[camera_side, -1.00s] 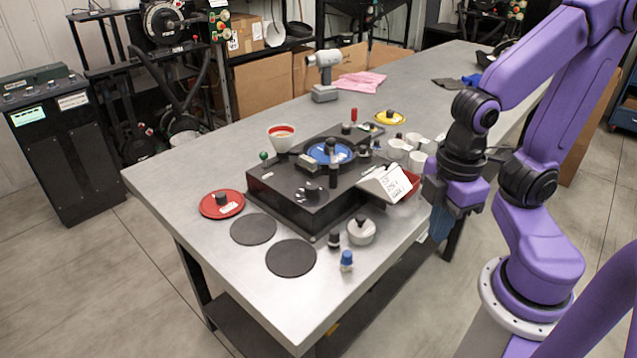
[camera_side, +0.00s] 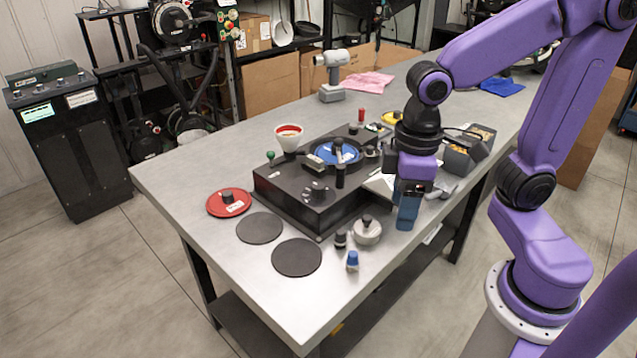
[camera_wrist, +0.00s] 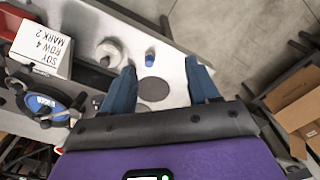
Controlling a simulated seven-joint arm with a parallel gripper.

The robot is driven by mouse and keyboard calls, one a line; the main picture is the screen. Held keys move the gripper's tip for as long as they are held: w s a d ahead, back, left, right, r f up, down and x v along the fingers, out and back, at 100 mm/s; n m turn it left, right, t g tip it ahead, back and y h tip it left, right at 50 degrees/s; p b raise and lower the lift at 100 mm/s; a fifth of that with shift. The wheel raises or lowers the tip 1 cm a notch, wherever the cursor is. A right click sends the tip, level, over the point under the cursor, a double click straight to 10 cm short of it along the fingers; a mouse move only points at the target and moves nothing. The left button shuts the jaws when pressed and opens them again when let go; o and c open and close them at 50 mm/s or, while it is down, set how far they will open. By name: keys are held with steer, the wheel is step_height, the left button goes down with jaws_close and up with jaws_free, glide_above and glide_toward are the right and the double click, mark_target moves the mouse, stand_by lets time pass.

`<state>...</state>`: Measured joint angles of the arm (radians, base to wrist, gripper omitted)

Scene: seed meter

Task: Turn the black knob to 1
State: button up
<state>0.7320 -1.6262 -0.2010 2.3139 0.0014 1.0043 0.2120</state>
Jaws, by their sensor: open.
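The black seed meter (camera_side: 285,195) is a box on the grey table. A black knob (camera_side: 316,190) sits on its near top face, with small pale marks around it that are too small to read. My gripper (camera_side: 408,212) hangs with blue fingers down, right of the meter and apart from the knob. In the wrist view my gripper (camera_wrist: 161,68) is open and empty, its two fingers spread. I cannot make out the knob in the wrist view.
A blue disc (camera_side: 334,153) and an upright dark post stand on the meter. Near its front are a grey lidded pot (camera_side: 367,233), a blue-capped piece (camera_side: 352,261) and two dark discs (camera_side: 297,257). A red lid (camera_side: 229,203) lies left. A labelled white box (camera_wrist: 42,46) is beside the meter.

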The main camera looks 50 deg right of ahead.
steer(key=w+r+m, duration=0.4)
steer(key=w+m, duration=0.5)
steer(key=w, duration=0.5)
step_height(320, 180, up, 3)
steer(key=m, duration=0.8)
glide_above(318, 185)
step_height(318, 185, down, 18)
steer(key=shift+s+r, duration=0.1)
steer(key=shift+r, duration=0.15)
steer(key=c, duration=1)
